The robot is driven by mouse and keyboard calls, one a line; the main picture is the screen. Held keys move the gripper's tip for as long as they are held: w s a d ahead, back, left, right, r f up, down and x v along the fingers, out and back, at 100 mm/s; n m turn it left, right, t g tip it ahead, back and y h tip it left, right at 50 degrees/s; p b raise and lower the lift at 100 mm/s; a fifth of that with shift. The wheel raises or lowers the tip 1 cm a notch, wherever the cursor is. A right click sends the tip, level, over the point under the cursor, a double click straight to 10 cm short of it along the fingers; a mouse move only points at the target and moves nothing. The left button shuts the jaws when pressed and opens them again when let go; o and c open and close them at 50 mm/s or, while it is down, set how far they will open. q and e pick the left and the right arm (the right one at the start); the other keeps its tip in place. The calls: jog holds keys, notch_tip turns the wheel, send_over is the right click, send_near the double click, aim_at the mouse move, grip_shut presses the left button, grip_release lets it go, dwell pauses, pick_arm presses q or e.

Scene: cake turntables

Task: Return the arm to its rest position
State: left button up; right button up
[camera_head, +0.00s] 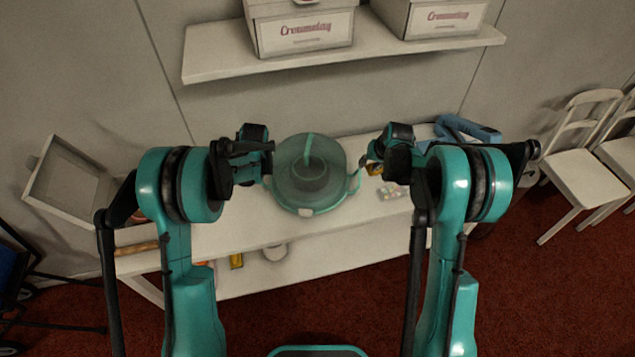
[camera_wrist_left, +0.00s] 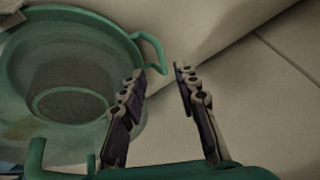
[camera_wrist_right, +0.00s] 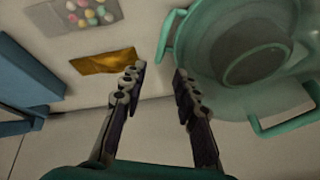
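My right gripper (camera_head: 371,158) is to the right of a green, see-through lidded cake stand (camera_head: 300,160) on the white table. In the right wrist view its two fingers (camera_wrist_right: 160,72) are apart with nothing between them, and the cake stand (camera_wrist_right: 225,50) is beside them on the right. My left gripper (camera_head: 268,160) is at the stand's left side. In the left wrist view its fingers (camera_wrist_left: 160,75) are apart and empty, and a side handle (camera_wrist_left: 152,48) of the stand is close by on the left. Both arms reach forward over the table.
The white table (camera_head: 235,228) also carries a pack of coloured balls (camera_head: 390,190), a gold packet (camera_wrist_right: 103,61) and a blue object (camera_head: 468,130). A shelf (camera_head: 215,70) with boxes hangs above. White chairs (camera_head: 580,170) stand at right; a tilted open box (camera_head: 70,180) is at left.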

dwell(0.4)
